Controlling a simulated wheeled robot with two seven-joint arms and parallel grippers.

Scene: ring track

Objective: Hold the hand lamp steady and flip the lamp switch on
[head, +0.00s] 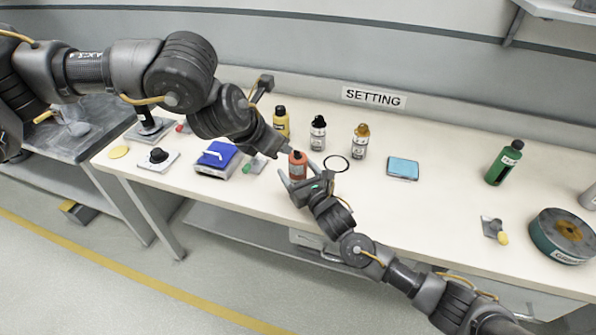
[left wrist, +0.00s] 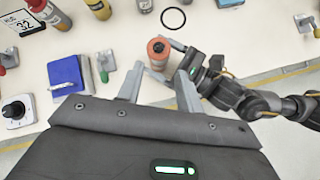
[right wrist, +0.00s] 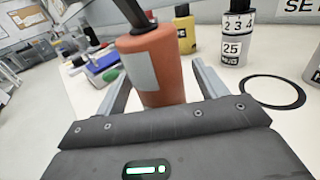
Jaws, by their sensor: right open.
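An orange-red cylinder with a grey patch, likely the hand lamp (head: 297,167), stands upright near the table's front edge. It also shows in the right wrist view (right wrist: 160,70) and, from above, in the left wrist view (left wrist: 158,52). My right gripper (head: 298,182) is open, its fingers on either side of the cylinder, with gaps visible in the right wrist view. My left gripper (left wrist: 160,74) is open, pointing down close to the cylinder's top. I cannot make out the lamp switch.
Behind are a yellow bottle (head: 281,122), a grey bottle (head: 318,134), a gold-capped bottle (head: 360,142) and a black ring (head: 337,164). A blue-topped box (head: 217,160) and a dial box (head: 158,160) stand left.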

